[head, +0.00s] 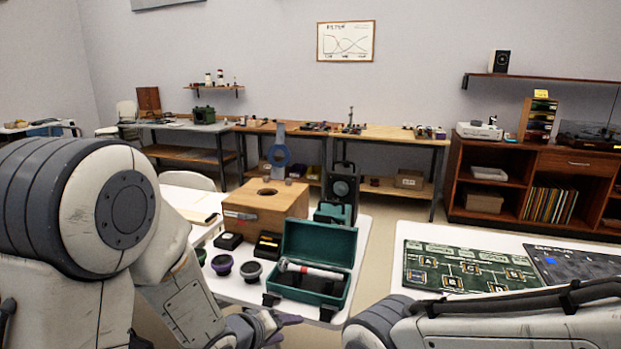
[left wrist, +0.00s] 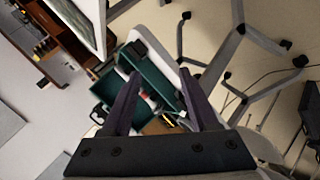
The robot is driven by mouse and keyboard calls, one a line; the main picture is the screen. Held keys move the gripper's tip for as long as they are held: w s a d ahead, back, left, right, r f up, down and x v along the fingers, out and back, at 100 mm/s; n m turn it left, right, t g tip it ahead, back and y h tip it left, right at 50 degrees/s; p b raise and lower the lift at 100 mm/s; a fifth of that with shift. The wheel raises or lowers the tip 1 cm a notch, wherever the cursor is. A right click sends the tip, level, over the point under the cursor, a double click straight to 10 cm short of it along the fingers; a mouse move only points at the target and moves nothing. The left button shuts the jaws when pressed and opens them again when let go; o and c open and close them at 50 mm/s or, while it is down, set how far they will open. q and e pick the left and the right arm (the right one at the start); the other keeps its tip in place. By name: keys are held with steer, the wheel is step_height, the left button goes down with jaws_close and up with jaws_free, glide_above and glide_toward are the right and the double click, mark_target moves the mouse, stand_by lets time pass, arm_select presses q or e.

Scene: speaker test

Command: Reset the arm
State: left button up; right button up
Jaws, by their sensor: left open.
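My left arm comes in from the left of the head view, and its gripper (head: 272,324) is low at the front edge of the white table (head: 240,291). In the left wrist view the two dark fingers of this gripper (left wrist: 155,92) stand apart with nothing held between them. The green open case (head: 330,245) lies beyond the gripper, apart from it, with a silver and red cylindrical tool (head: 312,270) inside. The case also shows behind the fingers in the left wrist view (left wrist: 148,72). My right arm crosses the lower right of the head view; its gripper is out of view.
A wooden box (head: 245,207), a dark speaker (head: 343,187) and several small round drivers (head: 251,271) stand on the white table. A green board (head: 465,268) lies on another white table at right. Open floor (head: 382,245) separates the tables.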

arm_select(q)
steer(key=s+r+m+g+y, duration=0.3)
steer(key=s+m, duration=0.4)
steer(key=s, duration=0.6)
steer(key=s+r+m+g+y, duration=0.1)
steer(key=s+r+m+g, duration=0.35)
steer(key=s, duration=0.85)
step_height(320, 180, up, 12)
steer(key=m+p, duration=0.1)
steer(key=p, duration=1.2)
steer(key=shift+d+m+g, duration=0.3)
steer(key=shift+m+g, duration=0.05)
steer(key=shift+g, duration=0.1)
steer(key=shift+w, duration=0.1)
